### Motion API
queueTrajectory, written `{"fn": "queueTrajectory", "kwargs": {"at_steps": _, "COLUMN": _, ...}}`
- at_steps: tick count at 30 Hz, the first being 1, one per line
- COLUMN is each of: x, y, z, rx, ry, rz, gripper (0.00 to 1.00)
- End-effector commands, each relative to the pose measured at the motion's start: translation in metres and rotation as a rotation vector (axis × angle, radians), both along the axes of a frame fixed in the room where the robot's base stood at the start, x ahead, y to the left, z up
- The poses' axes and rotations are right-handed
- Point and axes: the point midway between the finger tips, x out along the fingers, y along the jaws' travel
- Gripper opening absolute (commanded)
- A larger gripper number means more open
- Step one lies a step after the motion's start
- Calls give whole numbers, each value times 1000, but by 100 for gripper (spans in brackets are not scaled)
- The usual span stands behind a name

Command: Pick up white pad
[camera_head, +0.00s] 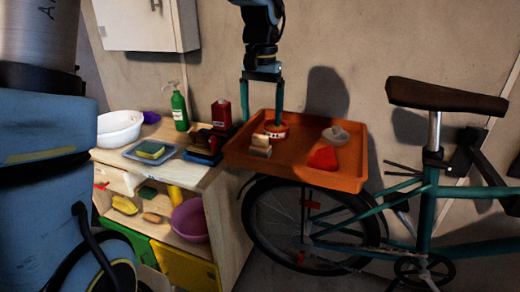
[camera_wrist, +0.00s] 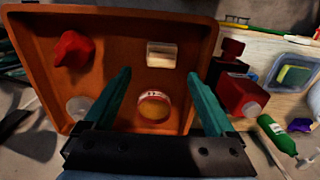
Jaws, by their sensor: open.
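An orange tray (camera_head: 330,180) holds several small things. A pale cream block with a whiter top edge (camera_head: 260,146) lies near its left side. It also shows in the wrist view (camera_wrist: 161,54), just beyond my fingertips; it is the nearest match to a white pad, though I cannot tell for sure. A greyish-white round piece (camera_head: 335,134) sits farther right in the tray. My gripper (camera_head: 262,120) points down over the tray's left part. Its teal fingers (camera_wrist: 158,74) are apart and empty. A round red-and-white tin (camera_wrist: 154,108) shows between them in the wrist view.
A red lump (camera_head: 323,158) lies in the tray. Left of the tray, a wooden shelf unit (camera_head: 215,180) bears a red container (camera_head: 221,114), a green bottle (camera_head: 179,108), a sponge dish (camera_head: 151,152) and a white basin (camera_head: 119,128). A bicycle (camera_head: 430,200) stands right.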

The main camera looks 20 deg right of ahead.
Motion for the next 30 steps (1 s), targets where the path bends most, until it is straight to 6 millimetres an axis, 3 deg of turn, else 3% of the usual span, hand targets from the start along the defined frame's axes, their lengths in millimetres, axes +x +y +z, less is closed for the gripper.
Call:
{"fn": "queueTrajectory", "kwargs": {"at_steps": 8, "x": 0, "y": 2, "z": -22, "rx": 2, "ry": 2, "rz": 1, "gripper": 90}}
{"fn": "queueTrajectory", "kwargs": {"at_steps": 16, "x": 0, "y": 3, "z": -59, "rx": 1, "ry": 1, "rz": 0, "gripper": 90}}
{"fn": "queueTrajectory", "kwargs": {"at_steps": 25, "x": 1, "y": 3, "z": -66, "rx": -1, "ry": -1, "rz": 1, "gripper": 90}}
{"fn": "queueTrajectory", "kwargs": {"at_steps": 30, "x": 1, "y": 3, "z": -66, "rx": -1, "ry": -1, "rz": 1, "gripper": 72}}
